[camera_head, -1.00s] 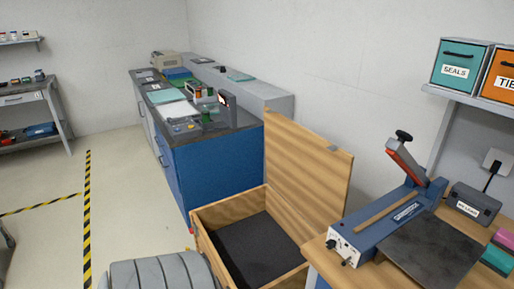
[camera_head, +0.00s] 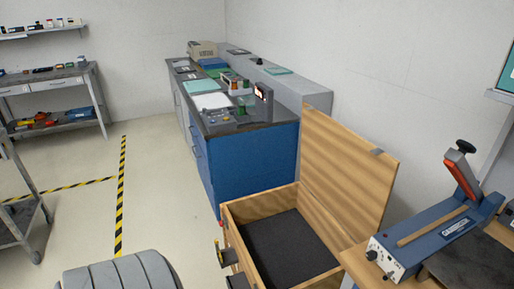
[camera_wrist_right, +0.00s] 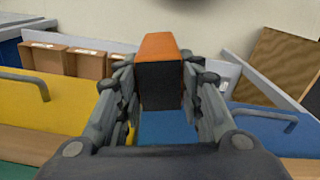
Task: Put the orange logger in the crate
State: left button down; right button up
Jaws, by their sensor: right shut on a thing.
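The wooden crate (camera_head: 247,207) stands at the lower middle of the head view. Its lid (camera_head: 345,170) is swung up, and a dark lining (camera_head: 288,247) covers its floor, with nothing seen on it. In the right wrist view my right gripper (camera_wrist_right: 160,95) is shut on the orange logger (camera_wrist_right: 158,47), a block with an orange top and a dark face, held between the fingers. Neither gripper shows in the head view, so I cannot tell how far the logger is from the crate.
A blue cabinet (camera_head: 250,165) with instruments on top stands behind the crate. A bench with a blue lever device (camera_head: 430,235) is at the right. Floor at left is clear around striped tape. The wrist view shows a yellow drawer front (camera_wrist_right: 50,110) and brown boxes (camera_wrist_right: 85,63).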

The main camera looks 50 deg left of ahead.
aim_at(281, 255)
jog(key=j+u, duration=0.15)
jog(key=j, duration=0.35)
jog(key=i+j+u, duration=0.2)
jog(key=j, duration=0.25)
jog(key=j+u, duration=0.15)
jog(key=j, duration=0.3)
jog(key=i+j+u, duration=0.15)
jog(key=j, duration=0.3)
